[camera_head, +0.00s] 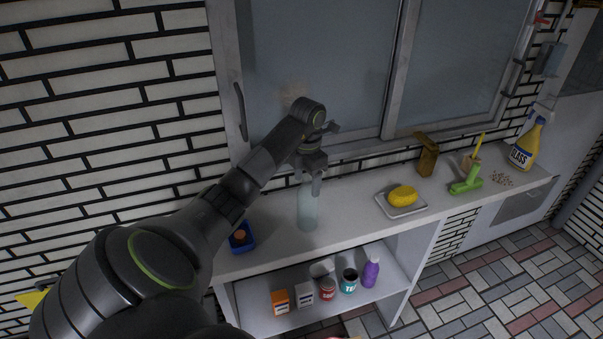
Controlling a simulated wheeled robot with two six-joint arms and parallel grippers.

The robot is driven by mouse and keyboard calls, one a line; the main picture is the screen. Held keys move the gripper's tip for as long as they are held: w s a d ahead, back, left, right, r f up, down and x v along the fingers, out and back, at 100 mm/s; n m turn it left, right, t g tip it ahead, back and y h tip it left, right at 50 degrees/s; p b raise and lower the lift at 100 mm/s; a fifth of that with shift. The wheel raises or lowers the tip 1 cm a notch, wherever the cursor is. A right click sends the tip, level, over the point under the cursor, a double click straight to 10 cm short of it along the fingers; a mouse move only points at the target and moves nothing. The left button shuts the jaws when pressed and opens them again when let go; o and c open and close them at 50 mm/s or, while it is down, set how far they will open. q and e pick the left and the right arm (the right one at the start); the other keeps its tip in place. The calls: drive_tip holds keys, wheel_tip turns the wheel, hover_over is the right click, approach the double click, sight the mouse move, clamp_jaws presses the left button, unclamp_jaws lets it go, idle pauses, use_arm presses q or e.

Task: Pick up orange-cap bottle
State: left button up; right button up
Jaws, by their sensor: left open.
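A small blue item with a round orange top (240,236) stands at the left end of the counter, partly beside my arm; it is the only orange cap I make out. A pale, translucent bottle-like thing (307,212) stands upright on the counter to its right, and its top is hidden by my gripper. My left gripper (315,184) points down over this pale thing, with its fingers open at its top. I cannot tell whether the fingers touch it. My right gripper is not in view.
The counter (350,225) holds a yellow sponge on a white dish (405,211), a brown block (426,160), a green brush (467,182) and a yellow spray bottle (527,147). The shelf below (252,318) holds boxes, cans and a purple bottle (370,273). A window stands behind.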

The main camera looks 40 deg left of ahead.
use_arm(q)
drive_tip(key=shift+w+d+r, duration=0.1)
drive_tip(key=shift+d, duration=0.05)
drive_tip(key=shift+d+r, duration=0.1)
drive_tip(key=shift+d, duration=0.15)
drive_tip(key=c, duration=0.5)
drive_tip(key=shift+a, duration=0.1)
drive_tip(key=c, duration=0.8)
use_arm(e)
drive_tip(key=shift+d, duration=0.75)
